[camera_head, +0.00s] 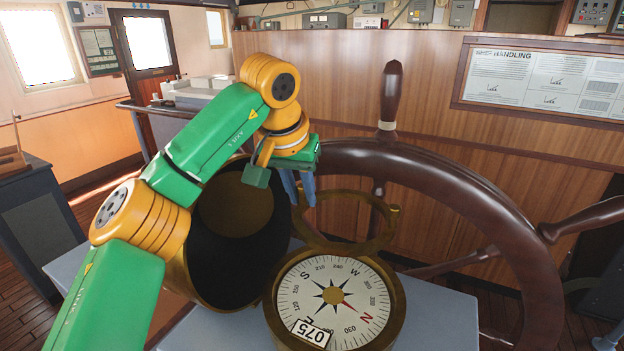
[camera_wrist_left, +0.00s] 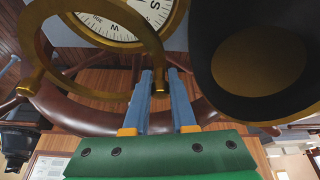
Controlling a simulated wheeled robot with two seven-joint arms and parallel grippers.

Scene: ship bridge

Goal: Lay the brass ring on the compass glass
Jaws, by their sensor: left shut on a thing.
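The brass ring (camera_head: 345,245) is a thin open hoop with small knobs on its rim. It is in the air behind and above the far edge of the compass (camera_head: 335,290), which has a white dial and a brass rim. My left gripper (camera_head: 307,198) points down with blue fingers shut on the ring's left side. In the left wrist view, the ring (camera_wrist_left: 38,65) extends left from the fingertips (camera_wrist_left: 161,75), overlapping part of the compass dial (camera_wrist_left: 125,20). My right gripper is not in view.
A large brass hood (camera_head: 235,255) with a dark hollow inside stands open just left of the compass. A wooden ship's wheel (camera_head: 460,195) rises behind and right. A "075" card (camera_head: 311,332) lies at the dial's near edge. Bare grey top (camera_head: 440,310) shows right of the compass.

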